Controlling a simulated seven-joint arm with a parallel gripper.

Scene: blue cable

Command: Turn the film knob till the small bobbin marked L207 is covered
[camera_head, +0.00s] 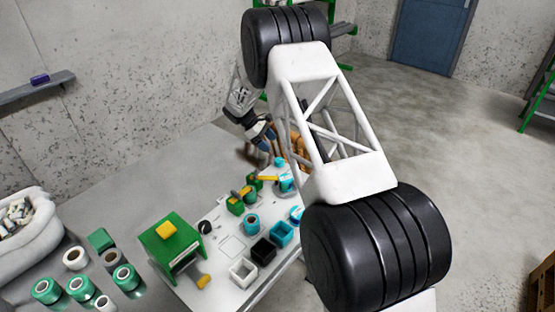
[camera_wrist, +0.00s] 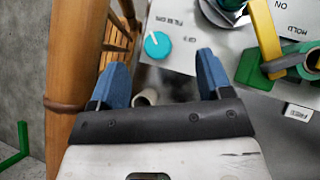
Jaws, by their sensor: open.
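My gripper (camera_wrist: 162,60) is open and empty, its two blue fingers spread over the near corner of a grey panel. A round teal knob (camera_wrist: 157,45) with a white pointer mark lies ahead, between the finger lines and apart from both. In the head view my gripper (camera_head: 266,133) hangs over the far end of the bench board. A bobbin with green film (camera_wrist: 308,64) sits at the right edge of the wrist view, by a yellow and green clamp (camera_wrist: 264,38). I cannot read L207 on any bobbin.
A wooden rail frame (camera_wrist: 75,75) stands close left of my gripper. A whitish tube (camera_wrist: 146,98) shows between the fingers. The board (camera_head: 222,223) carries a green box (camera_head: 168,246), a black bin (camera_head: 263,250) and a white bin (camera_head: 243,272). Several green-wrapped bobbins (camera_head: 47,290) stand front left.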

